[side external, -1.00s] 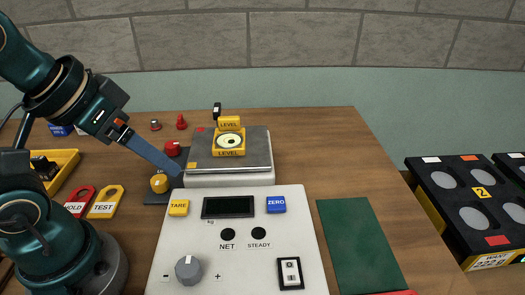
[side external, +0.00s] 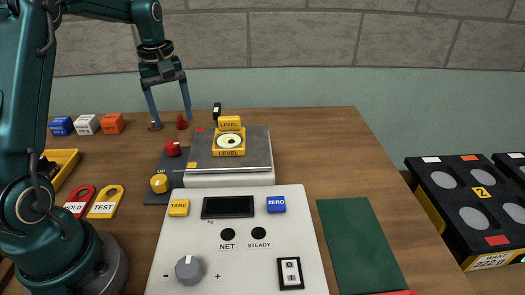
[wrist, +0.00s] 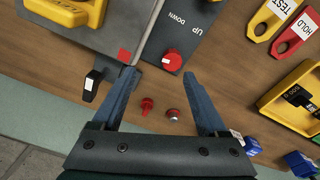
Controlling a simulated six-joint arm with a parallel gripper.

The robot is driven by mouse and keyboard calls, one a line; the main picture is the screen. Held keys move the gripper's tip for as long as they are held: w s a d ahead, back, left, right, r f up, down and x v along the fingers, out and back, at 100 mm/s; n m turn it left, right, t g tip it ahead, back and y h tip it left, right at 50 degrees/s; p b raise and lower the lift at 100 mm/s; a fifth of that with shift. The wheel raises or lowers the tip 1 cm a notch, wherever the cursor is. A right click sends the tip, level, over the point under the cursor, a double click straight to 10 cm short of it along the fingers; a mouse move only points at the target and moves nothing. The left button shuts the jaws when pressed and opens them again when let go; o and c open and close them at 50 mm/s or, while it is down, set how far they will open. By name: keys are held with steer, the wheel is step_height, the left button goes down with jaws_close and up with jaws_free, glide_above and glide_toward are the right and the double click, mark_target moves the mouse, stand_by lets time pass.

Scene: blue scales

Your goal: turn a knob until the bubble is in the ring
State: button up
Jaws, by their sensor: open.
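The yellow level (side external: 229,141) sits on the scale's grey pan (side external: 257,150). Its round vial is pale with a small dark mark; bubble and ring are too small to tell apart. A red knob (side external: 172,148) and a yellow knob (side external: 159,183) stand on a dark strip left of the scale; the red one also shows in the wrist view (wrist: 172,60). A grey knob (side external: 188,270) is on the front panel. My gripper (side external: 169,112) points down, open and empty, behind the red knob. Two small red-topped pieces (wrist: 147,105) (wrist: 172,114) lie between its fingers in the wrist view.
A black upright piece (side external: 217,110) stands behind the level. Blue, white and orange blocks (side external: 87,124), HOLD and TEST tags (side external: 105,202) and a yellow tray (side external: 62,162) are at left. A green mat (side external: 354,245) and a black rack (side external: 458,190) are at right.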

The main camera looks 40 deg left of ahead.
mark_target(172, 144)
steer(key=f, duration=0.1)
steer(key=s+a+f, duration=0.1)
steer(key=f, duration=0.1)
steer(key=shift+s+a+f+n+g, duration=0.1)
steer(key=shift+s+a+n+g, duration=0.05)
steer(key=shift+a+n+g, duration=0.2)
steer(key=shift+f, duration=2.3)
jaws_close()
